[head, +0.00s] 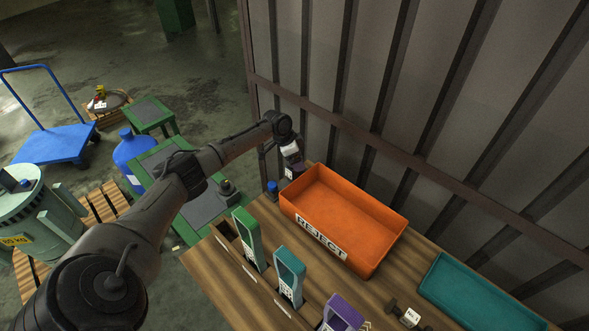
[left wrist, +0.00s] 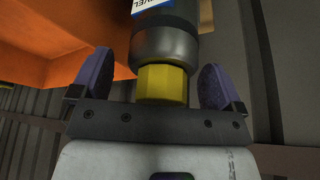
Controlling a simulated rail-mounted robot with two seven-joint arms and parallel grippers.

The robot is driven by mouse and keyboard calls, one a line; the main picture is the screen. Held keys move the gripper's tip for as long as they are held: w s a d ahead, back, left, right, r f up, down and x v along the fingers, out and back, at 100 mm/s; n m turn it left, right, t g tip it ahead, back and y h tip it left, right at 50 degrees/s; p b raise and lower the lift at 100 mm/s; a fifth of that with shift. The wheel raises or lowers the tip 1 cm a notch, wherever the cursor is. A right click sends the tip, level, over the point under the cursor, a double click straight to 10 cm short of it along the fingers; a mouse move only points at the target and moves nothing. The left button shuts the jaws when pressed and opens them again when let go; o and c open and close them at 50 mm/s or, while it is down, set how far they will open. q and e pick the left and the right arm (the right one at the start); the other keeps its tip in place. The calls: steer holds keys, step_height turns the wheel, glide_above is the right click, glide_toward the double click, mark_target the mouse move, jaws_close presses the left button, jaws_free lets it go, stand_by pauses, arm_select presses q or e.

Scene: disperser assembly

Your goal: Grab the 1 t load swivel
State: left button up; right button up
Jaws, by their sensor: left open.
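My left gripper (head: 293,170) is at the far end of the table, beside the orange bin's back left corner. It also shows in the left wrist view (left wrist: 160,82), open, with one purple finger pad on each side. Between the pads is a yellow hex end (left wrist: 163,85) of a dark grey cylinder. This cylinder, which I take to be the load swivel (left wrist: 165,45), carries a white and blue label ending in "VEL". Gaps show between the hex and both pads. In the head view I cannot make the swivel out at the gripper. My right gripper is not in view.
The orange REJECT bin (head: 322,251) stands close beside the gripper. A small blue-topped object (head: 272,187) stands left of it. Green, teal and purple handheld devices (head: 289,275) stand along the table's front. A teal tray (head: 470,285) lies at right. A corrugated wall (head: 420,100) rises behind.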

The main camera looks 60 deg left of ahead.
arm_select(q)
jaws_close()
stand_by(1.0)
